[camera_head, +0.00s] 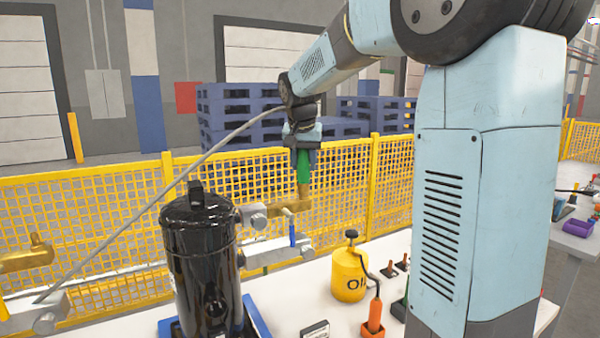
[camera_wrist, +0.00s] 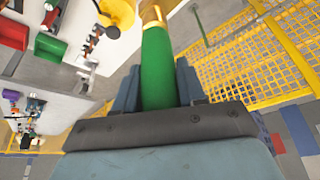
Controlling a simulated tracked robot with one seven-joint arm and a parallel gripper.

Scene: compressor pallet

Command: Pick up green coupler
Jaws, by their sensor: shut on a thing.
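The green coupler (camera_head: 303,168) is upright between the fingers of my gripper (camera_head: 302,152), which points down. The gripper is shut on its upper part. Below the green body a brass piece (camera_head: 304,198) shows, beside the brass pipe fitting at the black tank. I cannot tell whether the coupler is still joined to that fitting. In the wrist view the green coupler (camera_wrist: 157,68) runs away from between the two grey fingers (camera_wrist: 157,92), with brass (camera_wrist: 152,14) at its far end.
The black tank (camera_head: 200,258) stands close to the left, with a blue-handled valve (camera_head: 292,232) below the coupler. A grey hose (camera_head: 150,205) rises toward my wrist. A yellow oil can (camera_head: 349,275) and an orange-handled tool (camera_head: 374,318) stand on the white table. A yellow mesh fence (camera_head: 110,215) runs behind.

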